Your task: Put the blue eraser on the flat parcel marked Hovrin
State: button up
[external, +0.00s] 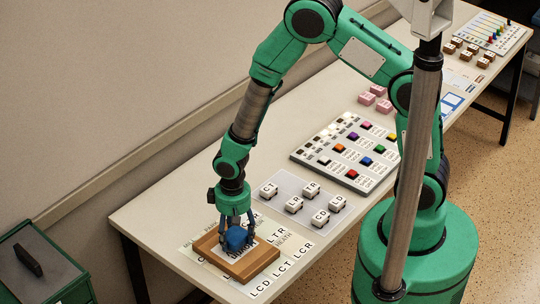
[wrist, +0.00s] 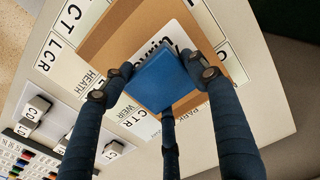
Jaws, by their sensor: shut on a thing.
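My gripper (external: 237,228) points down over a flat brown parcel (external: 261,264) at the near end of the table. It is shut on a blue block, the eraser (external: 236,241). In the wrist view the fingers of my gripper (wrist: 158,82) hold the eraser (wrist: 165,80) from both sides, over the white label of the parcel (wrist: 108,45). The eraser and fingers hide part of the label's printed word, so I cannot read the whole name. I cannot tell whether the eraser touches the parcel or is just above it.
Printed cards (external: 285,265) lie around and partly under the parcel. A pale mat with several white lettered blocks (external: 294,204) lies beyond it. Farther along are a panel of coloured buttons (external: 340,160) and pink blocks (external: 375,95). A green cabinet (external: 40,275) stands at lower left.

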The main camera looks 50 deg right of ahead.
aim_at(235, 234)
jog(key=shift+f, duration=0.7)
jog(key=shift+f, duration=0.15)
jog(key=o, duration=1.2)
jog(key=shift+c, duration=0.2)
notch_tip(235, 234, up, 12)
jog(key=p, duration=0.1)
